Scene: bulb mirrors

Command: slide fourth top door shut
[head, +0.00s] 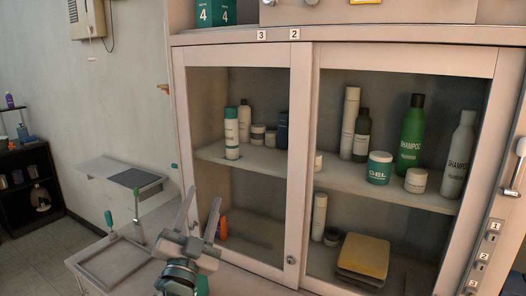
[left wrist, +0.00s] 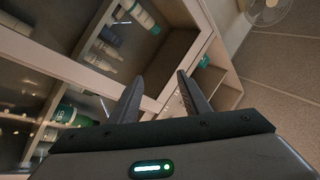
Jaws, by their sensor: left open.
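A wooden cabinet shows two framed door panels in the head view, a narrower left one (head: 301,150) and a wider right one (head: 408,58). Bottles and jars on shelves show through both. Small tags "3" and "2" sit on the rail (head: 278,35) above. I cannot tell which panel is the fourth top door. A small round fitting (head: 291,260) is low on the left panel's right stile. My left gripper (head: 204,196) is open and empty in front of the left panel's lower left side. In the left wrist view its fingers (left wrist: 160,76) point toward the cabinet frame. My right gripper is out of view.
A ledge with a grey tray frame (head: 108,262) lies at lower left. A small wall shelf (head: 120,174) is behind it. A dark rack (head: 30,190) stands far left. A numbered side panel (head: 490,235) borders the right.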

